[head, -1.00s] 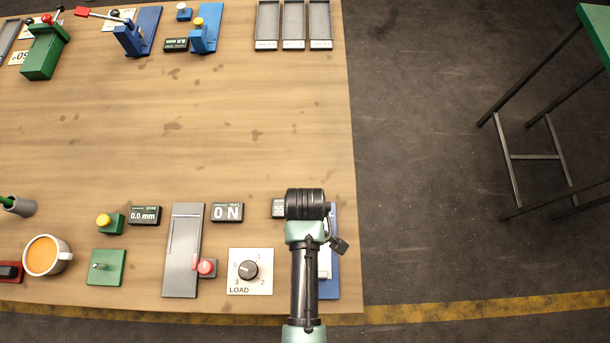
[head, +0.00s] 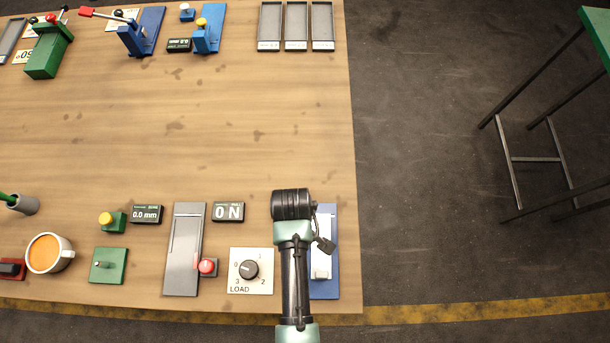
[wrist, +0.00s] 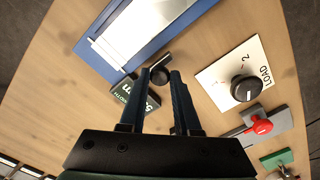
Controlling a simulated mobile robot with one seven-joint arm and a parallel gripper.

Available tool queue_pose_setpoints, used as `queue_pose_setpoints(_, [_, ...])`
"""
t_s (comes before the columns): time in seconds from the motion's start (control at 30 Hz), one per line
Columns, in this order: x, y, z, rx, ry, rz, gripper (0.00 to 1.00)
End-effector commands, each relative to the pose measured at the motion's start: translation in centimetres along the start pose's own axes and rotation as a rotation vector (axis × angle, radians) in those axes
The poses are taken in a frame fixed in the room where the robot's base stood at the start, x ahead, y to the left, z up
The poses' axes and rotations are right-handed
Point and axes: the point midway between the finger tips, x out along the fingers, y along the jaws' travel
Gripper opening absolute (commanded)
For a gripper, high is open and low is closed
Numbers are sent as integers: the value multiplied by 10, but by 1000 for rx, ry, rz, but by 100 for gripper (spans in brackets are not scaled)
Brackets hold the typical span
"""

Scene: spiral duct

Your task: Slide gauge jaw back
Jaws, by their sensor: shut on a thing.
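The gauge is a blue base (head: 331,282) with a pale metal slide (head: 321,262) at the bench's front right. In the wrist view its blue base (wrist: 107,22) and silver slide (wrist: 145,27) lie beyond my fingers. My gripper (wrist: 160,76) is shut on a small black knob (wrist: 159,73) beside the base's edge; I cannot tell how the knob joins the gauge. A small dark display (wrist: 130,97) lies just under the left finger, its text partly hidden.
The white LOAD dial (head: 251,270) stands left of the gauge, then the red button (head: 207,266) and grey plate (head: 183,250). A display reading 0 N (head: 228,212) sits behind. The bench's right edge is close to the gauge; its middle is clear.

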Motion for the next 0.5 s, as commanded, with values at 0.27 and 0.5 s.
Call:
queue_pose_setpoints(0.27, [-1,-9,-10,-3,5,0,0])
queue_pose_setpoints(0.5, [-1,-9,-10,-4,6,-1,56])
